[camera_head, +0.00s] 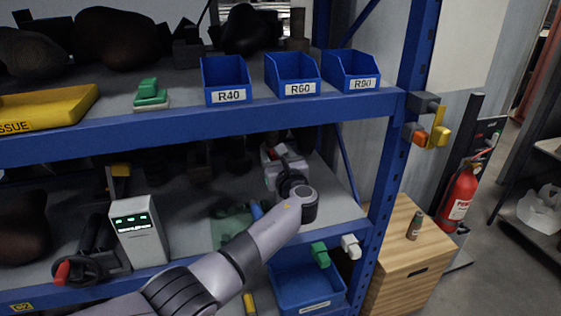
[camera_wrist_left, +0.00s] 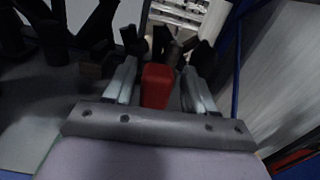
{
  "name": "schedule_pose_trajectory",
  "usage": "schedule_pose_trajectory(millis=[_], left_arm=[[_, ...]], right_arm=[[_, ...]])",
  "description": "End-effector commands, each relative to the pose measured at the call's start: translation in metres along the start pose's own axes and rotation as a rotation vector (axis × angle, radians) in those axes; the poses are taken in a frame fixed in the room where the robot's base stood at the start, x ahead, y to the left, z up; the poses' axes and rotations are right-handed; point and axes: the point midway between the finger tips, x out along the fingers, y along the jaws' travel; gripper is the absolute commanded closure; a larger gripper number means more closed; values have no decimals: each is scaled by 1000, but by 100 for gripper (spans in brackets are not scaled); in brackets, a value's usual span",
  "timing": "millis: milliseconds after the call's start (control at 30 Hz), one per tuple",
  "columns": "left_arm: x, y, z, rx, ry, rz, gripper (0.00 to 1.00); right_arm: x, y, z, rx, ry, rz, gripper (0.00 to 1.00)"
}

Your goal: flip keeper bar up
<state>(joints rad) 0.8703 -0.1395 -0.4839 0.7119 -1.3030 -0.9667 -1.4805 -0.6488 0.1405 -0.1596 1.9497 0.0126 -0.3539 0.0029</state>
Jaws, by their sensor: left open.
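My left arm reaches from the bottom left of the head view into the middle shelf, with its left gripper (camera_head: 274,156) at the back right of that shelf. In the left wrist view the left gripper (camera_wrist_left: 159,76) is open, with one grey finger on each side of a red block-like piece (camera_wrist_left: 157,88). I cannot tell whether the fingers touch it. Red also shows at the gripper's far end in the head view. I cannot tell for certain whether this red piece is the keeper bar. Dark parts stand behind it. My right gripper is not in view.
The blue shelf beam (camera_head: 200,118) runs above my arm, with blue bins R40 (camera_head: 226,80), R60 (camera_head: 291,75) and R90 (camera_head: 351,71) on the upper shelf. A grey device (camera_head: 139,232) stands left of my arm. A blue upright (camera_head: 387,165) is at the right.

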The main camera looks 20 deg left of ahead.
Motion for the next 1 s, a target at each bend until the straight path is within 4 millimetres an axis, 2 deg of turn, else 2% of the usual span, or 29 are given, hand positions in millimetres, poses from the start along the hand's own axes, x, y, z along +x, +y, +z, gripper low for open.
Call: schedule_pose_trajectory(millis=[300, 500, 900, 1000], left_arm=[[-38, 0, 1, -1, 1, -1, 45], [-55, 0, 1, 0, -1, -1, 45], [-59, 0, 1, 1, -1, 0, 45], [-60, 2, -5, -17, 14, -3, 45]], right_arm=[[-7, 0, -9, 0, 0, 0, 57], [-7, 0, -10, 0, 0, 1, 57], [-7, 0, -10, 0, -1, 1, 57], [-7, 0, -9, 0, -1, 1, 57]])
